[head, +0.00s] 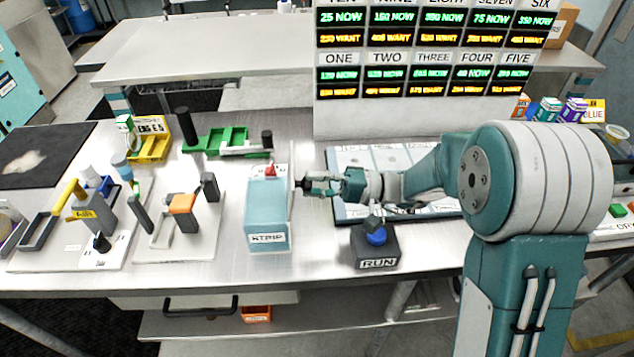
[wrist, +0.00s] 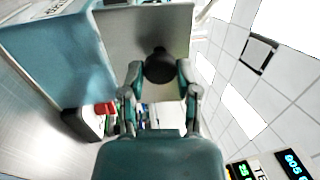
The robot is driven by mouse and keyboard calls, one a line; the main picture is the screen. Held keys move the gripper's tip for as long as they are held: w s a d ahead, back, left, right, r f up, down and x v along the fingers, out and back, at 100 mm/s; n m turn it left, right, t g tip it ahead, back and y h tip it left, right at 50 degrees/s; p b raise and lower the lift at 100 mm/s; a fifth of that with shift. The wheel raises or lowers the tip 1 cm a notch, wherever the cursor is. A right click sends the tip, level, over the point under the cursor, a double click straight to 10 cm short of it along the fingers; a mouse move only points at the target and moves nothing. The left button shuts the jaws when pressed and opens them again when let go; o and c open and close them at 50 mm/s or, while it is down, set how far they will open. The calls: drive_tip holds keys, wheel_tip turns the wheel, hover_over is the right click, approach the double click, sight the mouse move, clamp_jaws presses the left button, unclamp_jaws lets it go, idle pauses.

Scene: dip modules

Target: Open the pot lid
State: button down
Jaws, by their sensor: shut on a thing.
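The light blue pot (head: 268,222), labelled STRIP, stands in the middle of the bench. It also fills the upper left of the wrist view (wrist: 60,50). In the wrist view, a grey lid plate (wrist: 125,30) lies beside the blue wall and faces my gripper, looking steeply tilted; its exact angle cannot be told. A round black knob (wrist: 160,66) sticks out from it, held between my fingertips. My gripper (head: 303,184) is at the pot's right side in the head view, pointing left, and is shut on the knob. The pot's inside is hard to make out.
A RUN box (head: 376,250) with a blue button stands right of the pot. Racks and handled tools (head: 182,215) crowd the left bench. A green tray (head: 215,140) lies behind the pot and a display board (head: 420,60) stands at the back. A small red thing (head: 270,170) shows at the pot's top.

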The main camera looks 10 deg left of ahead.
drive_tip(key=shift+c, duration=1.6)
unclamp_jaws()
drive_tip(key=shift+s+f, duration=0.1)
drive_tip(key=shift+f, duration=0.15)
drive_tip(key=shift+a, duration=0.2)
drive_tip(key=shift+r, duration=0.1)
drive_tip(key=v, duration=1.2)
drive_tip(key=shift+a, duration=0.1)
